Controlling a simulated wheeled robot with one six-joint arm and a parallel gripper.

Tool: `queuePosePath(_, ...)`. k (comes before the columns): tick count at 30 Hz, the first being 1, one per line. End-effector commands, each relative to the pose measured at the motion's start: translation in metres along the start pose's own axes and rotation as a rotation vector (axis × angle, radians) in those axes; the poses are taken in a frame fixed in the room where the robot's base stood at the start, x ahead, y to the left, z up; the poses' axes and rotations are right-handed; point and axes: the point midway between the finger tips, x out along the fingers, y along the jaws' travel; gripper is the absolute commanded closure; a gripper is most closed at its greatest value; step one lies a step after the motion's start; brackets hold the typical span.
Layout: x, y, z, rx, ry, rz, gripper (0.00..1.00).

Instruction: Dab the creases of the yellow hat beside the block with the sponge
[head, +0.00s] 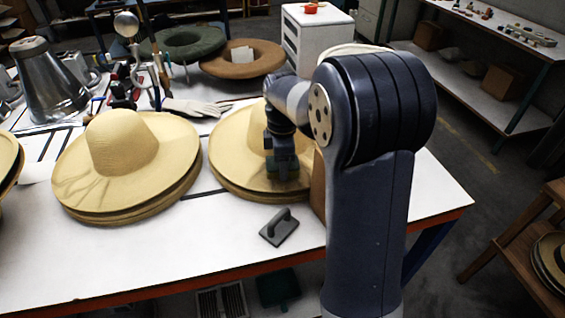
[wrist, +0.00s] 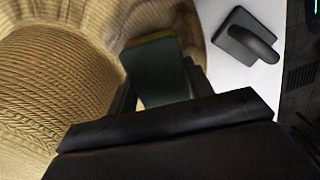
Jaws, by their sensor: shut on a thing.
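My gripper (head: 281,150) is shut on a sponge, dark green with a thin yellow edge. The sponge (wrist: 155,72) shows between the fingers in the wrist view. It is over the brim of the right straw-yellow hat (head: 229,150), on the near side of the crown; I cannot tell whether it touches. This hat tops a stack and shows as woven straw in the wrist view (wrist: 60,85). My arm hides its right part. A brown block-like thing (head: 318,188) stands at its right, mostly hidden by my arm. No creases are clear on this hat.
Another yellow hat (head: 122,145) with brim creases tops a stack at left. A grey handled tool (head: 279,227) lies in front of the right stack, also in the wrist view (wrist: 247,36). White gloves (head: 195,107) and a metal vessel (head: 48,80) lie behind.

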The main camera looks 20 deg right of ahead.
Motion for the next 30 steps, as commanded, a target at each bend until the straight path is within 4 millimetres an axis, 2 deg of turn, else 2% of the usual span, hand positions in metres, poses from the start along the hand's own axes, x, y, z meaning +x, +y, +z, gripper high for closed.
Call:
queuePosePath(1,-0.009,0.0,0.0,0.0,0.0,0.001,0.69)
queuePosePath(30,-0.097,0.0,0.0,0.0,0.0,0.002,0.69)
